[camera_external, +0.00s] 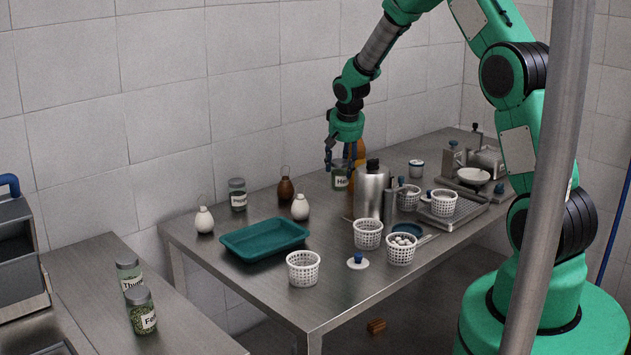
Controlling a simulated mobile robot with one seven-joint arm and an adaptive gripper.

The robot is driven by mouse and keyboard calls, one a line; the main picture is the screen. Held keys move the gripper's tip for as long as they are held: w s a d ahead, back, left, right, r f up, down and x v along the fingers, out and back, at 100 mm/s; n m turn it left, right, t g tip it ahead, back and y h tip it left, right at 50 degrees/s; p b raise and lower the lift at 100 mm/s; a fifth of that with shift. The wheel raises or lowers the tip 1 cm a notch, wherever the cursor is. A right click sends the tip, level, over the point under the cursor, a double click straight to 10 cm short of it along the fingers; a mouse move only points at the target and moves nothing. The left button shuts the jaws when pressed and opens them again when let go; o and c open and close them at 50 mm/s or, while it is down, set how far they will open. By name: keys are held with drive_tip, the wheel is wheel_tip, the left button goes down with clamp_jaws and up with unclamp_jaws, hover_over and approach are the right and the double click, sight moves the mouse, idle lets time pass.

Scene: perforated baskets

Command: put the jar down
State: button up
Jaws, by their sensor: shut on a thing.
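A glass jar (340,181) with green contents and a white label, partly read as "He", is at the back middle of the steel table (190,247). My gripper (338,163) points down over it and is shut on its upper part. The jar is upright. I cannot tell whether its base touches the tabletop or hangs just above it. The steel canister in front hides part of the space to its right.
A steel canister (371,192) stands close in front, and an orange bottle (358,150) close behind. White perforated baskets (303,269) stand nearer the front. A teal tray (264,240), a brown bottle (286,190) and a labelled jar (238,195) are to the left.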

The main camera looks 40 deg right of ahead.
drive_tip(key=shift+r, duration=0.1)
idle(0.3)
wheel_tip(320, 180, up, 14)
drive_tip(key=s+a+n+y+p, duration=0.1)
drive_tip(key=s+a+n, duration=0.2)
drive_tip(key=a, duration=1)
drive_tip(key=s+a+n+y, duration=0.2)
drive_tip(key=s+a+n, duration=0.15)
drive_tip(key=a, duration=1.05)
drive_tip(key=s+a+n+y+p, duration=0.15)
drive_tip(key=a+n, duration=0.25)
drive_tip(key=a, duration=0.9)
drive_tip(key=s+a+n+g+y+p, duration=0.25)
drive_tip(key=s+a+n, duration=0.95)
drive_tip(key=s+a, duration=1.85)
wheel_tip(320, 180, down, 12)
drive_tip(key=s, duration=0.1)
drive_tip(key=shift+g+b, duration=0.35)
drive_tip(key=shift+g, duration=0.1)
